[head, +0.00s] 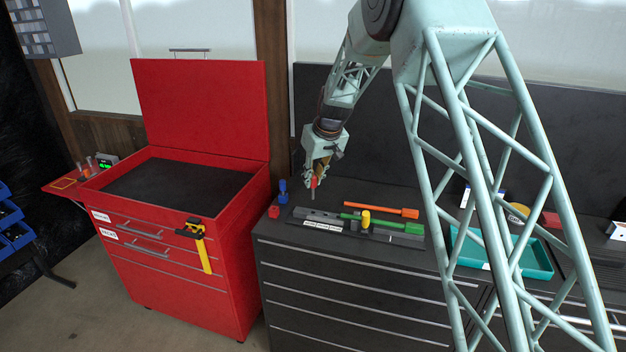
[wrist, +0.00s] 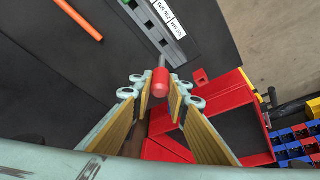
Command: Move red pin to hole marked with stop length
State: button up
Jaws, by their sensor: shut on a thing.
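My gripper (head: 312,181) is shut on the red pin (head: 314,183), near the left end of the grey rail (head: 402,234). The pin hangs with its grey shank downward and looks clear of the rail. In the wrist view the red head of the pin (wrist: 160,82) shows between the fingertips (wrist: 160,96), with its shank pointing toward the rail (wrist: 180,45). White labels (head: 320,224) sit along the rail's front left part; they also show in the wrist view (wrist: 168,15), too small to read surely. I cannot make out which hole is marked with the stop length.
A yellow knob (head: 365,217) and a green bar (head: 384,223) are at the rail. An orange tool (head: 382,210) lies behind. A blue clamp-like piece (head: 283,191) and a red block (head: 274,211) stand left. The open red cart (head: 185,270) is farther left; a teal tray (head: 535,262) is right.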

aim_at(313, 198)
jog(key=shift+f+b, duration=1.5)
jog(key=shift+f, duration=0.85)
jog(key=shift+b, duration=0.65)
dwell(1.2)
jog(key=shift+f+b, duration=1.35)
jog(key=shift+f, duration=0.6)
dwell(0.8)
jog(key=o, duration=1)
jog(key=shift+r, duration=0.15)
